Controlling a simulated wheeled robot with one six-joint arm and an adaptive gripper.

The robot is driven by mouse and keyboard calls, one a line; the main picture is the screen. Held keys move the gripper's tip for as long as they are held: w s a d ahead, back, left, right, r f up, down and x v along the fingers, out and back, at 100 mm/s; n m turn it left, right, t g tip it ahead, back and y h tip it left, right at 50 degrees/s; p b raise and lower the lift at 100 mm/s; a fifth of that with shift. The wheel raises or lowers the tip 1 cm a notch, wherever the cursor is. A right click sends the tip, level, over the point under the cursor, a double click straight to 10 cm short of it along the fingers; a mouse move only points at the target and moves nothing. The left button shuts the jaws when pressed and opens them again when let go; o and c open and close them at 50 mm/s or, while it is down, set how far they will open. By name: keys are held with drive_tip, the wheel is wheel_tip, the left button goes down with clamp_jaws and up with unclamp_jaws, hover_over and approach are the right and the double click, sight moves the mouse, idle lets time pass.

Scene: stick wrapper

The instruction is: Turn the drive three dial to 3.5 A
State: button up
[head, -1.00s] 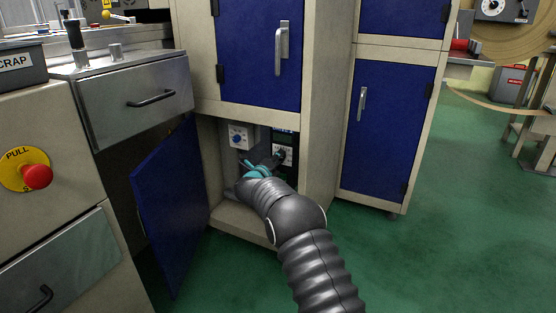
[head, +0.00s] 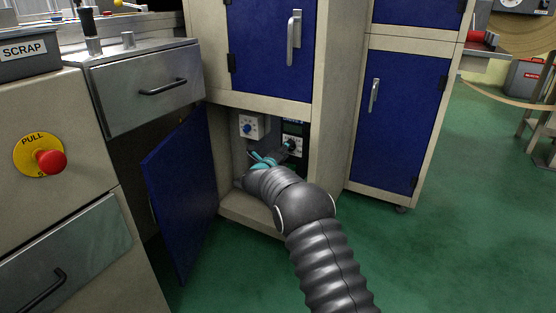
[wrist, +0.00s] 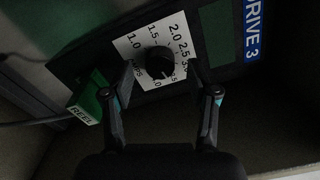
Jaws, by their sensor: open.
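The drive three dial (wrist: 159,62) is a round black knob on a white scale plate (wrist: 126,47) in the dark wrist view. My gripper (wrist: 160,78) is open, one finger on each side of the knob; contact is not clear. In the head view my gripper (head: 286,149) is inside the open lower cabinet, in front of the white dial plate (head: 295,141).
A blue "DRIVE 3" label (wrist: 255,28) and a green "REEL" block (wrist: 86,103) flank the dial. The open blue door (head: 182,195) stands left of my arm; cabinet walls enclose the gripper closely.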

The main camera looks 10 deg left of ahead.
drive_tip(key=v, duration=1)
drive_tip(key=shift+s, duration=0.25)
drive_tip(key=shift+a, duration=0.1)
